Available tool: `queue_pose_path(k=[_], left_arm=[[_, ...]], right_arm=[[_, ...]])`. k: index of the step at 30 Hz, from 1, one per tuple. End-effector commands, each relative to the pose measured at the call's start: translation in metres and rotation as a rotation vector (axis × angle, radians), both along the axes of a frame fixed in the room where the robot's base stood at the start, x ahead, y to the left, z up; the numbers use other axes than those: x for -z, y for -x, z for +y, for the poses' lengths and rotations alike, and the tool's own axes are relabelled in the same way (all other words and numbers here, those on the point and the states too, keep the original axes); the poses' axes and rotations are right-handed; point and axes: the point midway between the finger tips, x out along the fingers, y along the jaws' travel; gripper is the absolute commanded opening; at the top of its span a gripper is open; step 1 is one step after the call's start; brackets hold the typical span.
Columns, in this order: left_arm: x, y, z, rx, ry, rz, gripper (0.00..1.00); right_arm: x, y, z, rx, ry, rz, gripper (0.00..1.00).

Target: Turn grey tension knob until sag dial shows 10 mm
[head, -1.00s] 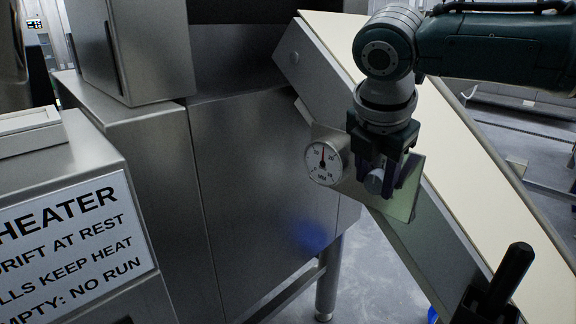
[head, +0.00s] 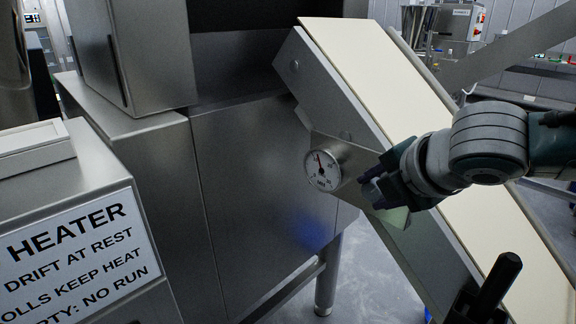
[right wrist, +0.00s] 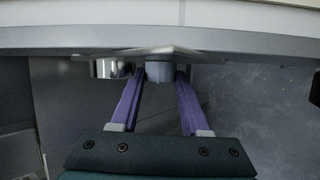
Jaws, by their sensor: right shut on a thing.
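The round white sag dial (head: 323,170) is on a metal bracket at the belt's side in the head view. Its needle points up, leaning slightly left; the figures are too small to read surely. My right gripper (head: 371,187) is just right of the dial, coming in from the right, and hides the knob there. In the right wrist view the grey tension knob (right wrist: 160,72) sits between the purple fingertips of my right gripper (right wrist: 159,82), which is shut on it. The dial's metal side (right wrist: 107,69) shows left of the knob. My left gripper is out of view.
A pale sloping belt (head: 375,70) runs down behind my right gripper. A black handle (head: 499,280) stands at the lower right. A steel cabinet (head: 255,160) and a box with a heater sign (head: 80,255) fill the left.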

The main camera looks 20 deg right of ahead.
Motion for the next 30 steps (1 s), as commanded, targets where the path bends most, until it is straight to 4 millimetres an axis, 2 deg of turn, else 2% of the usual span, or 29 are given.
queue_pose_path(k=[2,12,29,30], left_arm=[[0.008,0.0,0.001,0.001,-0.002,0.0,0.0],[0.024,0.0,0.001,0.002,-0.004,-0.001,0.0],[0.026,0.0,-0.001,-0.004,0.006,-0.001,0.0],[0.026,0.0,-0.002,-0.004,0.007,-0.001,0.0]], right_arm=[[0.006,0.002,-0.001,0.0,-0.02,-0.044,0.0],[0.006,0.003,-0.001,0.002,-0.078,-0.185,0.0],[0.004,0.002,-0.002,0.005,-0.089,-0.215,0.0],[0.004,0.002,-0.002,0.005,-0.089,-0.214,0.49]])
